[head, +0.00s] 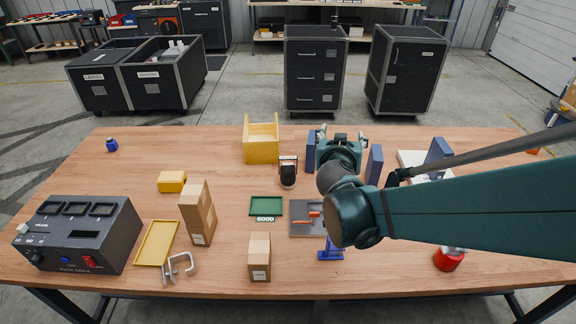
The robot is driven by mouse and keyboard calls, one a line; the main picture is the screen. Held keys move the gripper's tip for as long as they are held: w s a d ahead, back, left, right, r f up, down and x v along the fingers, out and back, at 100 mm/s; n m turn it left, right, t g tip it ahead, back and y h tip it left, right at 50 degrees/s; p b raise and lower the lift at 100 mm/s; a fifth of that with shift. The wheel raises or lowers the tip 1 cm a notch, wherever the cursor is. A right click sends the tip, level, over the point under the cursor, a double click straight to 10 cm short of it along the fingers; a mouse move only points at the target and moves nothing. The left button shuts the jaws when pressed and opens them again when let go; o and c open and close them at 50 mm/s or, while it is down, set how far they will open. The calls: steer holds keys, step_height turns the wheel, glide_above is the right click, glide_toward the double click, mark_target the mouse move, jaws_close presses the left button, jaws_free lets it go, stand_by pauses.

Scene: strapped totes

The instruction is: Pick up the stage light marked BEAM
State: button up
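No marking that reads BEAM is legible in the head view. A small black object with a pale label at its top (288,173) stands near the middle of the table; it may be a stage light, but its lettering is too small to read. My gripper (342,134) is over the table to the right of this object and apart from it. Its fingers look spread, and I see nothing clearly held. My arm comes in from the right and hides part of the table beneath it.
The wooden table (400,278) holds a yellow bin (261,150), cardboard boxes (197,212), a green tray (266,206), a black device (78,233) and a red can (449,260). Blue upright pieces (375,165) flank my gripper. The left-back tabletop is mostly clear.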

steer(key=w+a+f+n+t+y+b, duration=0.1)
steer(key=w+a+f, duration=0.2)
steer(key=a, duration=0.1)
steer(key=w+a+f+t+y+b, duration=0.1)
steer(key=w+a+f+b, duration=0.1)
steer(key=a, duration=0.3)
steer(key=n+t+y+b, duration=0.1)
steer(key=t+y+b, duration=0.1)
glide_above(288, 157)
steer(key=s, duration=0.3)
step_height(288, 157, down, 5)
steer(key=shift+s+f, duration=0.1)
steer(key=shift+f+b, duration=0.4)
steer(key=shift+f, duration=0.75)
steer(key=f, duration=0.1)
steer(key=f+b, duration=0.1)
steer(key=f, duration=0.2)
steer(key=shift+w+f+b, duration=0.35)
steer(key=shift+f, duration=0.05)
steer(key=shift+w+r, duration=0.1)
steer(key=shift+w, duration=1.05)
